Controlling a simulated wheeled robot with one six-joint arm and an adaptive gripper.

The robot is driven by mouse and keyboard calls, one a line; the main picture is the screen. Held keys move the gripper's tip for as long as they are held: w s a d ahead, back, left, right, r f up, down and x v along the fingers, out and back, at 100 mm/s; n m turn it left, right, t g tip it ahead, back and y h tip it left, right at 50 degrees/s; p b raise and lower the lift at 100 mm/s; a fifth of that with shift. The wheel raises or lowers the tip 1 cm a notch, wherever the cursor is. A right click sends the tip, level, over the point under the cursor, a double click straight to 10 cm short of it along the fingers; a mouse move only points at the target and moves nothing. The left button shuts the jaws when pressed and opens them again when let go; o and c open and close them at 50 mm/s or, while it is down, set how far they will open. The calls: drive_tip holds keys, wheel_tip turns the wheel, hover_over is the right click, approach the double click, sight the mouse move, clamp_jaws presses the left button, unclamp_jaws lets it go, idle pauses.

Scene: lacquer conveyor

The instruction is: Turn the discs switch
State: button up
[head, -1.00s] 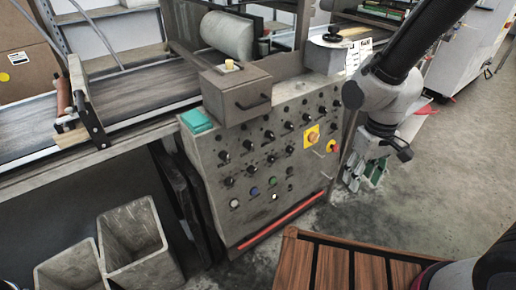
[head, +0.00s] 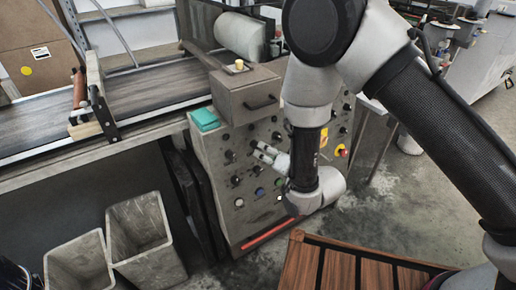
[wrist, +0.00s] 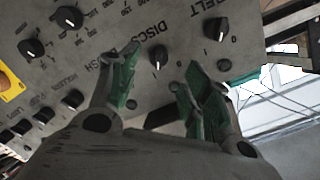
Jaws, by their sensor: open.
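In the wrist view, a small black knob with a white pointer line (wrist: 158,57) sits beside the DISCS lettering on the grey panel. My gripper (wrist: 158,78) is open, its green-padded fingertips on either side of this knob in the picture. No contact with it can be made out. In the head view, my gripper (head: 263,152) points left at the upper left part of the control panel (head: 224,170). My arm hides much of the panel's middle and right.
Other black knobs (wrist: 69,17) are close by, including one beside the BELT lettering (wrist: 215,27). A yellow-backed button (head: 342,150) is at the panel's right. A turquoise box (head: 205,119) lies on top. Grey bins (head: 147,232) stand at lower left.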

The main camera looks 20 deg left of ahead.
sight(257, 148)
drive_tip(key=x, duration=0.6)
drive_tip(key=shift+w+a+f, duration=0.1)
drive_tip(key=shift+w+a, duration=0.1)
drive_tip(key=shift+c, duration=0.4)
drive_tip(key=c, duration=0.9)
